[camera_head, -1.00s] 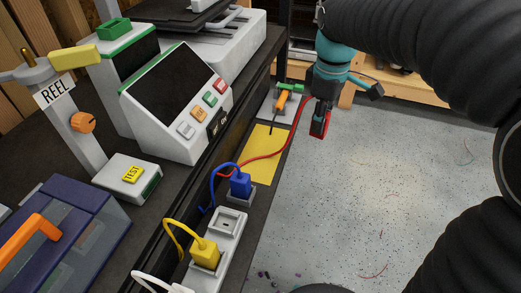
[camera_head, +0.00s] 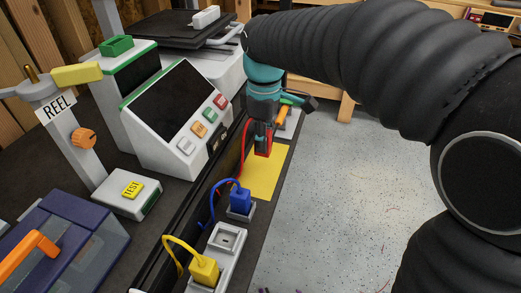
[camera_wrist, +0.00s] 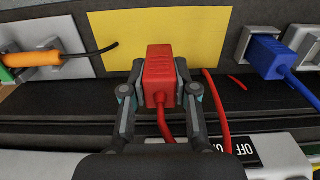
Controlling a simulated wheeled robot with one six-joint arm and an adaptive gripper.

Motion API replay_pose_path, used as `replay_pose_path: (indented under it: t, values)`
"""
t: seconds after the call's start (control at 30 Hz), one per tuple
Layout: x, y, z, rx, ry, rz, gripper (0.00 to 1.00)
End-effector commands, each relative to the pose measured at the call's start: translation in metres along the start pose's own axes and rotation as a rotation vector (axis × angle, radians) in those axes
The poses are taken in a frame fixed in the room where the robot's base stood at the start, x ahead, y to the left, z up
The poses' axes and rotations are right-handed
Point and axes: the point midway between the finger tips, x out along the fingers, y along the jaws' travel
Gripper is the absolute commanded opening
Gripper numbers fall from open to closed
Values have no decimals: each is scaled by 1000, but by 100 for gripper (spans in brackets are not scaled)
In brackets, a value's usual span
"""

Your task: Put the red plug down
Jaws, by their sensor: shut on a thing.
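The red plug (camera_wrist: 159,75) is held between the two fingers of my gripper (camera_wrist: 160,98) in the wrist view, with its red cord running back below it. In the head view my gripper (camera_head: 263,138) points down with the red plug (camera_head: 262,148) at its tip, in front of the yellow mat (camera_head: 268,178). The yellow mat (camera_wrist: 205,35) lies just beyond the plug in the wrist view. I cannot tell whether the plug touches it.
A blue plug (camera_head: 240,199) sits in a socket nearer than the mat. A yellow plug (camera_head: 204,269) is in the power strip (camera_head: 228,240). The printer control box (camera_head: 165,115) stands left of my gripper.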

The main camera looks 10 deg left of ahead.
Motion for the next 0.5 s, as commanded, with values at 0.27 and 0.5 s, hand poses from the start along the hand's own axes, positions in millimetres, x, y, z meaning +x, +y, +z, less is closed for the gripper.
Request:
replay_pose_path:
  t: [0.27,0.5]
  values:
    - [17,0,-5,2,-1,-1,0]
    - [44,0,-5,1,-1,-1,0]
